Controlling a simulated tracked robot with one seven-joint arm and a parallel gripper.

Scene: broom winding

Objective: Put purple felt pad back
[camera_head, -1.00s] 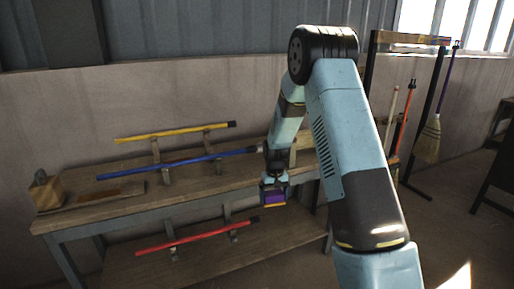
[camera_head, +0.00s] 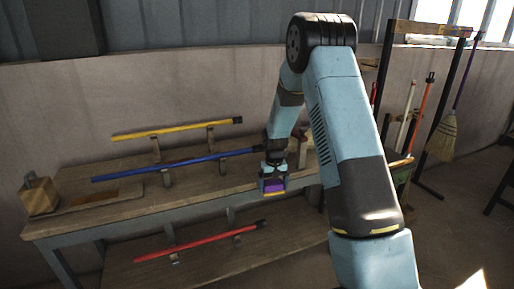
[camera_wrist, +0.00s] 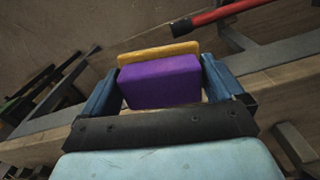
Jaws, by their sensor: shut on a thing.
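The purple felt pad (camera_wrist: 162,81) is a thick block with a yellow-orange strip (camera_wrist: 158,53) along its far side. It sits between the two blue fingers of my gripper (camera_wrist: 163,88), which is shut on it. In the head view the purple pad (camera_head: 274,187) shows small at the end of my arm, in my gripper (camera_head: 273,184). It is in front of the workbench's front edge, right of the middle of the bench (camera_head: 205,197). I cannot tell its exact height over the bench.
Yellow (camera_head: 175,130) and blue (camera_head: 175,165) handles lie on supports on the bench. A red handle (camera_head: 200,243) lies on the lower shelf. A wooden block (camera_head: 40,197) and a flat board (camera_head: 98,198) are at left.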

